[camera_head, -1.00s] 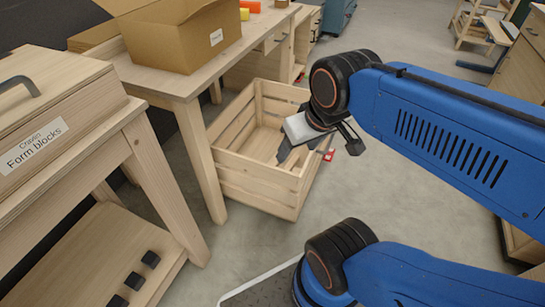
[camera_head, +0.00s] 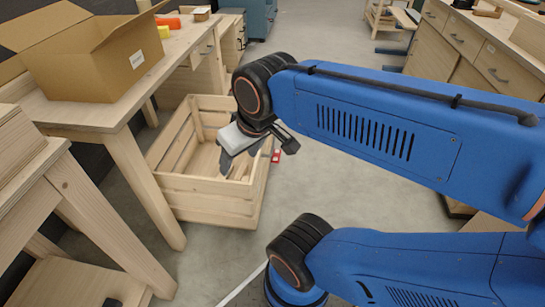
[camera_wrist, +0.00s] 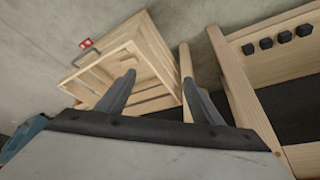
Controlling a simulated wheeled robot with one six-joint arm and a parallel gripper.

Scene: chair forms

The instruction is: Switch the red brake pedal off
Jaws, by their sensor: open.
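A small red part (camera_head: 276,156), which looks like the red brake pedal, sits low at the right side of the wooden crate (camera_head: 205,184). It also shows in the wrist view (camera_wrist: 86,44), by a grey bar-like handle on the crate's edge. Its exact position, on or off, is too small to tell. My gripper (camera_head: 254,160) hangs above the crate's right side in the head view. In the wrist view its two fingers (camera_wrist: 158,95) are spread apart with nothing between them. The pedal lies beyond and left of the fingers there.
A wooden table (camera_head: 95,115) with an open cardboard box (camera_head: 95,70) stands left of the crate. Another wooden bench (camera_head: 70,200) is nearer at left. Drawer cabinets (camera_head: 465,45) stand at the far right. Grey floor (camera_head: 345,195) is clear right of the crate.

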